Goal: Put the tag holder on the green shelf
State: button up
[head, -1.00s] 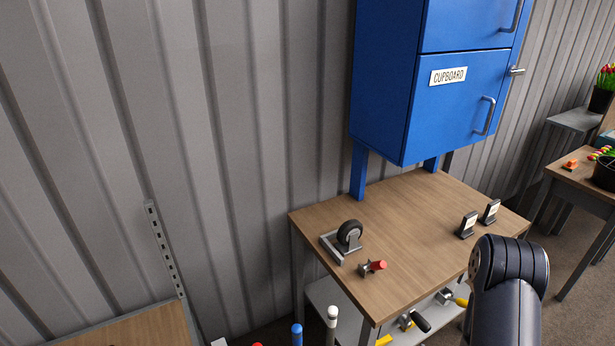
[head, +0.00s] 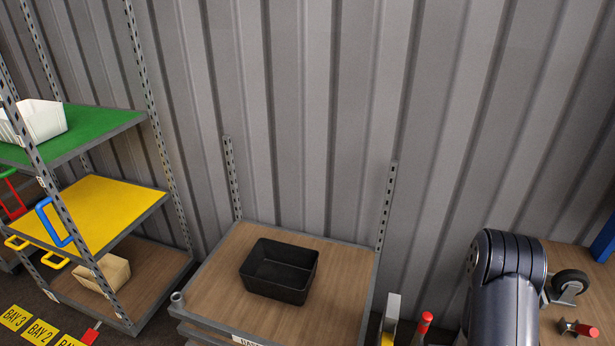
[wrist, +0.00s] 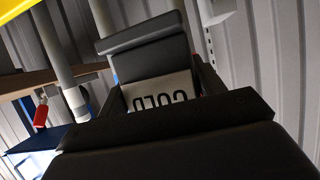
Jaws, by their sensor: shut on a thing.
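My gripper (wrist: 160,92) is shut on a black tag holder (wrist: 150,55) in the wrist view. The holder bears a white card (wrist: 162,92) whose dark letters appear upside down. The gripper is out of the head view; only my arm shows there, at the lower right. The green shelf (head: 103,136) is at the left of the head view, on a grey metal rack. A white bin (head: 38,122) stands on its left part, and the strip to the right of the bin is clear. The holder is away from the shelf.
A yellow shelf (head: 105,205) lies below the green one, with a rack post (head: 40,150) in front. A wooden-topped bench (head: 215,290) with a black tray (head: 278,272) stands in the middle. A caster (head: 570,283) sits on a table at the right.

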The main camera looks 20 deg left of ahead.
aim_at(58, 147)
jog(key=j+u, duration=0.1)
jog(key=u, duration=0.4)
jog(key=j+u, duration=0.1)
jog(key=u, duration=0.35)
jog(key=i+u, duration=0.1)
jog(key=u, duration=0.4)
jog(key=i+j+u, duration=0.1)
jog(key=i+j, duration=1)
jog(key=j, duration=0.15)
